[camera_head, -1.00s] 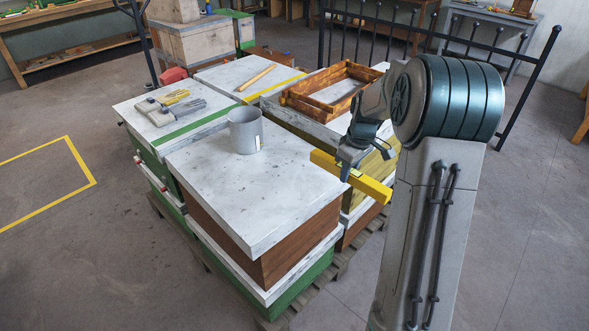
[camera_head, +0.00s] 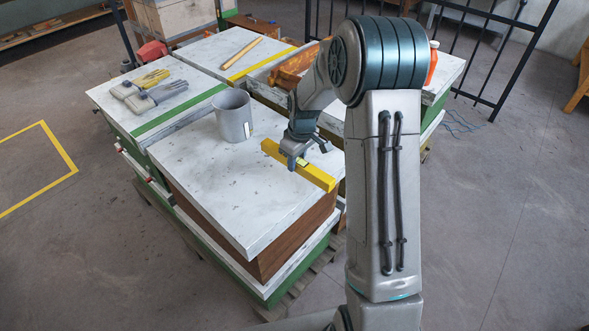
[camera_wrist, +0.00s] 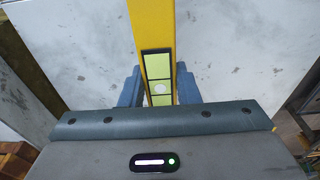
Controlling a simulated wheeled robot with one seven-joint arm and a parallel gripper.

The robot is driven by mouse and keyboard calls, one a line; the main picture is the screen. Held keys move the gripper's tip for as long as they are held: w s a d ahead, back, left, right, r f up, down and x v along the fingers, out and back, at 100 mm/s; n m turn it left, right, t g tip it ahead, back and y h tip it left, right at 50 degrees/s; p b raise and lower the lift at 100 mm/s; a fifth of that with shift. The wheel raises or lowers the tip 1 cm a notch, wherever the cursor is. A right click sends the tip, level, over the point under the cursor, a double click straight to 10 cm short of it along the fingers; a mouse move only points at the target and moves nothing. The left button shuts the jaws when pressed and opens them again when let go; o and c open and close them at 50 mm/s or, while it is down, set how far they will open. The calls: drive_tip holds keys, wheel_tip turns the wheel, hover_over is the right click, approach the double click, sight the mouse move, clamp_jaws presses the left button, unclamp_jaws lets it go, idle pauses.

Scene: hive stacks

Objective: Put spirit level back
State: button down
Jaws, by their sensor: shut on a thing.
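The spirit level is a yellow bar (camera_head: 316,177) with a pale green vial window, which also shows in the wrist view (camera_wrist: 153,35). My gripper (camera_head: 297,161) is shut on it near its middle, with one blue-grey finger on each side of the vial in the wrist view (camera_wrist: 158,88). The level is over the right part of the front hive's white lid (camera_head: 200,170). I cannot tell whether it touches the lid or hangs just above it. Part of the bar is hidden by my gripper.
A grey metal pot (camera_head: 234,117) stands on the same lid, left of the level. Gloves (camera_head: 158,92) lie on the left hive lid. A wooden stick (camera_head: 242,48) lies on the back lid. The lid's front is clear.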

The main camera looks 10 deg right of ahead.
sight(295, 179)
drive_tip(key=shift+a+f, duration=0.35)
drive_tip(key=shift+f, duration=2)
drive_tip(key=c, duration=1.1)
unclamp_jaws()
drive_tip(key=shift+r, duration=0.1)
drive_tip(key=r, duration=0.7)
drive_tip(key=s+d+r, duration=0.1)
drive_tip(key=r, duration=0.3)
drive_tip(key=shift+r, duration=0.3)
drive_tip(key=s+r+m, duration=0.2)
drive_tip(key=s+r, duration=0.1)
drive_tip(key=s, duration=0.5)
drive_tip(key=s+r+m+t, duration=0.1)
drive_tip(key=s+r+m, duration=0.2)
drive_tip(key=s, duration=0.6)
drive_tip(key=s+a+r+m, duration=0.1)
drive_tip(key=s+r+m, duration=0.1)
drive_tip(key=s, duration=0.7)
drive_tip(key=shift+s+r+t+h, duration=0.15)
drive_tip(key=shift+r+h, duration=0.05)
drive_tip(key=shift+r, duration=0.25)
drive_tip(key=shift+s+r+t+h, duration=0.1)
drive_tip(key=shift+r+t+h, duration=0.1)
drive_tip(key=shift+r, duration=0.25)
